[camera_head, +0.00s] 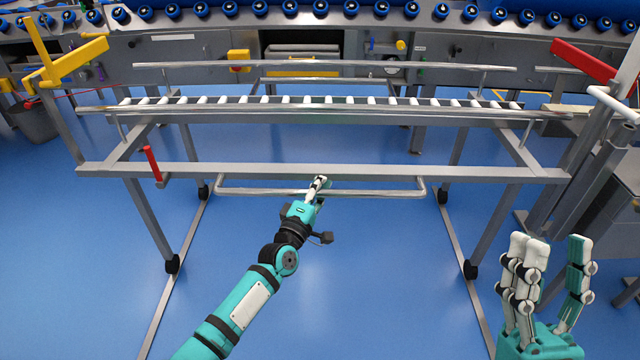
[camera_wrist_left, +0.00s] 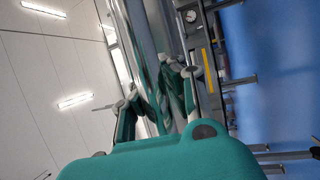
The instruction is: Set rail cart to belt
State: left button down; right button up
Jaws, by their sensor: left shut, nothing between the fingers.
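The rail cart (camera_head: 380,173) is a grey metal frame with a row of white rollers on top, standing on dark casters in front of me. A U-shaped handle bar (camera_head: 375,194) hangs low on its near side. My left gripper (camera_head: 319,184) is at the middle of this bar, overlapping it in the head view; it is shut. The left wrist view shows its fingers (camera_wrist_left: 160,95) close to a shiny metal bar (camera_wrist_left: 125,40); contact is unclear. The belt (camera_head: 330,12), with blue rollers, runs behind the cart. My right gripper (camera_head: 548,275) is open and empty at the lower right.
A red lever (camera_head: 152,164) sits on the cart's near left. Floor rails (camera_head: 172,285) run along both sides under the cart. A yellow arm (camera_head: 75,60) stands at the left, a red one (camera_head: 583,60) at the right. The blue floor (camera_head: 80,260) is clear at left.

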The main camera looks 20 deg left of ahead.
pick_arm(q)
jog(key=c, duration=2.1)
grip_release()
jog(key=shift+f, duration=0.5)
jog(key=o, duration=0.7)
jog(key=shift+o, duration=1.2)
jog(key=shift+r, duration=0.2)
jog(key=v, duration=1.2)
